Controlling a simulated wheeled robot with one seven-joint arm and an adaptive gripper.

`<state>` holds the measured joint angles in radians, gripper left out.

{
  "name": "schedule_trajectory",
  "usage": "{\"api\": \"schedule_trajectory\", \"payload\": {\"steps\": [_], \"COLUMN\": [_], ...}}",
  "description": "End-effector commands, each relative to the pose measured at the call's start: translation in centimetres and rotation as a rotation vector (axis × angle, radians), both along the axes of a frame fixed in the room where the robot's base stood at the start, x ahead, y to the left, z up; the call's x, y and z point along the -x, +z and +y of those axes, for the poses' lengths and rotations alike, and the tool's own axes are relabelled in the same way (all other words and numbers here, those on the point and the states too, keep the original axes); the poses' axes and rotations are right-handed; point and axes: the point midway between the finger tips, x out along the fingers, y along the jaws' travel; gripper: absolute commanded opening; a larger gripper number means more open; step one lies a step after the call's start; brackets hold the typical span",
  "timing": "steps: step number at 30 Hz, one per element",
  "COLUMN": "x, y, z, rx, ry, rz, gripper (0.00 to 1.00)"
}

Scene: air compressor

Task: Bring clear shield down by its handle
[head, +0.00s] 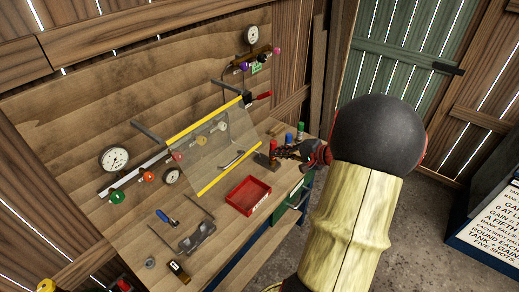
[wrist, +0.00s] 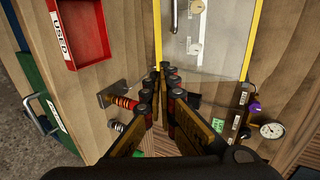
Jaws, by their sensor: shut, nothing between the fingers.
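The clear shield (head: 210,140) is a see-through sheet with yellow strips along its upper and lower edges. It stands tilted out from the wooden board, above the bench. A thin grey handle (head: 234,160) lies near its lower yellow strip. In the wrist view the shield (wrist: 222,45) fills the upper middle, and a dark bar (wrist: 174,14), which looks like the handle, runs beside the left strip. My gripper (wrist: 165,72) is shut and empty, its tips near the end of that strip and apart from the handle. In the head view it is dark and partly hidden among bench items.
A red tray (head: 248,198) sits on the bench below the shield. Small red, blue and green-topped items (head: 289,138) stand close to my gripper. Gauges (head: 115,158) and coloured knobs line the board. Safety glasses (head: 197,237) lie at the front.

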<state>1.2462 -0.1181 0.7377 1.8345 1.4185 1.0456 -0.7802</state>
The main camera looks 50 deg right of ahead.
Motion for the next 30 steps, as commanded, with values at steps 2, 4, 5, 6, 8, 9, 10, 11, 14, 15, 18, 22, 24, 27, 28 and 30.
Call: {"api": "schedule_trajectory", "payload": {"steps": [2,4,5,6,8,9,10,11,14,15,18,22,24,27,28,30], "x": [-1.0,-2.0,-2.5,-3.2,-4.3,-5.0,-5.5,-6.0,-7.7,-8.3,-9.7,-11.0,-11.4,-11.7,-11.7,-11.8], "y": [-0.6,-1.2,-1.5,-1.9,-2.4,-2.8,-3.0,-3.3,-4.2,-4.5,-5.2,-5.9,-6.1,-6.3,-6.3,-6.3], "z": [0.2,0.4,0.4,0.5,0.6,0.6,0.6,0.7,0.8,0.8,0.9,1.0,1.0,1.0,1.0,1.0], "rx": [-0.001,-0.002,-0.003,-0.003,-0.003,-0.003,-0.002,-0.002,-0.002,-0.002,-0.001,0.0,-0.001,-0.001,-0.001,-0.001], "ry": [0.003,0.006,0.005,0.005,0.005,0.006,0.004,0.006,0.006,0.004,0.005,0.003,0.002,0.003,0.002,0.002], "rz": [0.001,0.002,0.001,0.002,0.002,0.001,0.001,0.002,0.002,0.002,0.001,0.001,0.001,0.001,0.001,0.001], "gripper": [0.0,0.0,0.0,0.0,0.0,0.0,0.0,0.0,0.0,0.0,0.0,0.0,0.0,0.0,0.0,0.0]}}
